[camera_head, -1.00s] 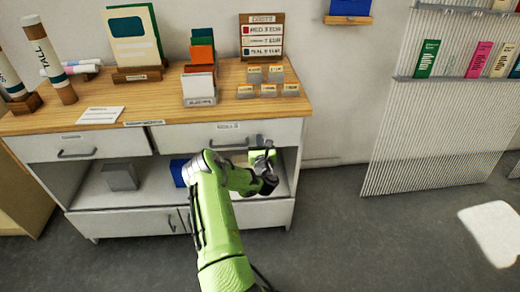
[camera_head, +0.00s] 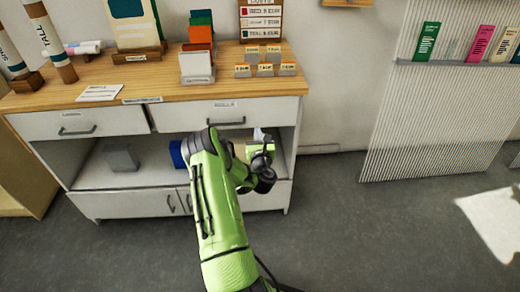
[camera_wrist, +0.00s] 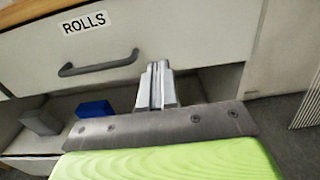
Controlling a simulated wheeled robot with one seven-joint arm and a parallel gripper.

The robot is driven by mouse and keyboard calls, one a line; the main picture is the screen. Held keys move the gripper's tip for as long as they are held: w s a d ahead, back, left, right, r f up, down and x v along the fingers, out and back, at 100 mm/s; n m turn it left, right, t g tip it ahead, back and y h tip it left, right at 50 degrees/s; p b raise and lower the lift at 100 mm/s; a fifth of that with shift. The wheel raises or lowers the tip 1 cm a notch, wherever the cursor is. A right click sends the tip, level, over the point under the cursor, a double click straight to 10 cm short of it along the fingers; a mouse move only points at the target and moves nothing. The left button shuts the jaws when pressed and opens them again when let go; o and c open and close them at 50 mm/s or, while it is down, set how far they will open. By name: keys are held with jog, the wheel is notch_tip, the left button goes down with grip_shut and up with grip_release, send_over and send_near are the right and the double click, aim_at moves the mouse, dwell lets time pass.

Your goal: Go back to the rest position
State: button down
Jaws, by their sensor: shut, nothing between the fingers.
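My gripper (camera_wrist: 156,86) is shut and empty in the wrist view. Its fingers point at the front of a white drawer (camera_wrist: 190,40) labelled "ROLLS", just right of the drawer's grey handle (camera_wrist: 98,65). I cannot tell how far the fingertips are from it. In the head view my green arm reaches toward the white cabinet (camera_head: 100,203), with its wrist in front of the open shelf. The gripper's fingers are mostly hidden there behind the wrist.
A grey block (camera_head: 121,158) and a blue block (camera_head: 177,154) sit on the open shelf. The wooden top (camera_head: 150,88) carries tubes, cards and small labelled blocks. A ribbed panel (camera_head: 430,120) with coloured booklets stands at right. The grey floor (camera_head: 350,240) is clear.

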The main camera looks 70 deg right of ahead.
jog(key=b+v, duration=0.1)
jog(key=v, duration=0.4)
jog(key=shift+b, duration=0.4)
